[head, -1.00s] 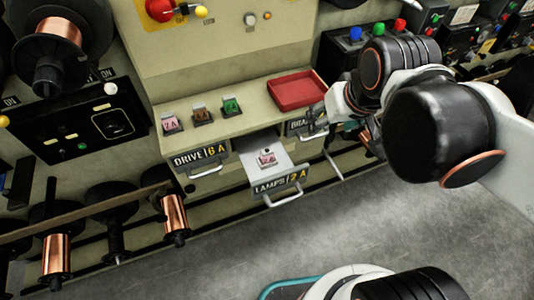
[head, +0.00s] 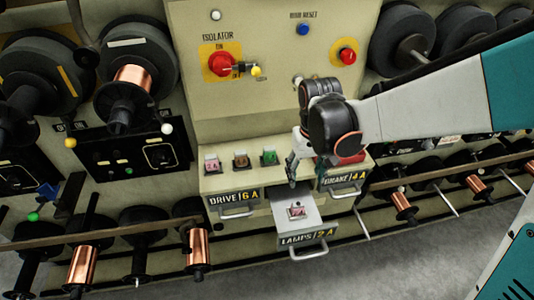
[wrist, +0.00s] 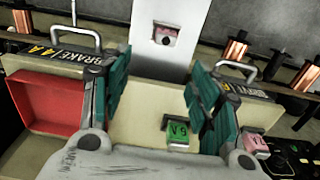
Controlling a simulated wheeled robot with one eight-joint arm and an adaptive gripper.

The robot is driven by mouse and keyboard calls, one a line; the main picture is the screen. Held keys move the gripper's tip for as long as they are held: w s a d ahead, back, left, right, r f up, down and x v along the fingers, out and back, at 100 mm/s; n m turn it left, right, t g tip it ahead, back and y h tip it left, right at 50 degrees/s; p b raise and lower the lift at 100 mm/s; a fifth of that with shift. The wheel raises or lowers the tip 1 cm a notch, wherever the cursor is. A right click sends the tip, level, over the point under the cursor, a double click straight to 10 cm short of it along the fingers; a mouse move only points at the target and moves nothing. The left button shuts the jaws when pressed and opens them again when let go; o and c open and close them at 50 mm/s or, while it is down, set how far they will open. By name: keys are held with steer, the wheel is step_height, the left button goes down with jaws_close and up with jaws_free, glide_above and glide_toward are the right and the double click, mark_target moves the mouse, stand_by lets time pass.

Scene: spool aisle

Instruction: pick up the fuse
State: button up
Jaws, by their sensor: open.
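A pink-and-white fuse (head: 297,209) sits in the pulled-out drawer (head: 291,227) marked LAMPS 2 A. It also shows in the wrist view (wrist: 166,35), beyond my fingertips. On the shelf stand three more fuses: pink (head: 212,163), brown (head: 240,158) and green (head: 269,155). In the wrist view the green one (wrist: 178,132) is just below the right finger and the pink one (wrist: 256,146) is at right; the brown one seems hidden. My gripper (wrist: 160,88) is open with nothing between its teal fingers. In the head view it (head: 292,168) points down above the shelf's front edge, near the drawer.
A red tray (wrist: 42,100) lies on the shelf, mostly behind my arm in the head view. The DRIVE 6 A drawer (head: 233,203) and BRAKE 4 A drawer (head: 344,183) are shut. Copper spools (head: 82,268) line both sides. Grey floor is clear in front.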

steer(key=b, duration=0.3)
glide_above(298, 204)
steer(key=f, duration=0.8)
steer(key=shift+w+f, duration=0.25)
steer(key=shift+f, duration=0.15)
steer(key=shift+s+f+b, duration=0.15)
steer(key=shift+f+b, duration=0.55)
steer(key=shift+f, duration=0.85)
steer(key=shift+s+f+b, duration=0.1)
steer(key=shift+f+b, duration=0.6)
steer(key=shift+f, duration=0.8)
steer(key=c, duration=1.2)
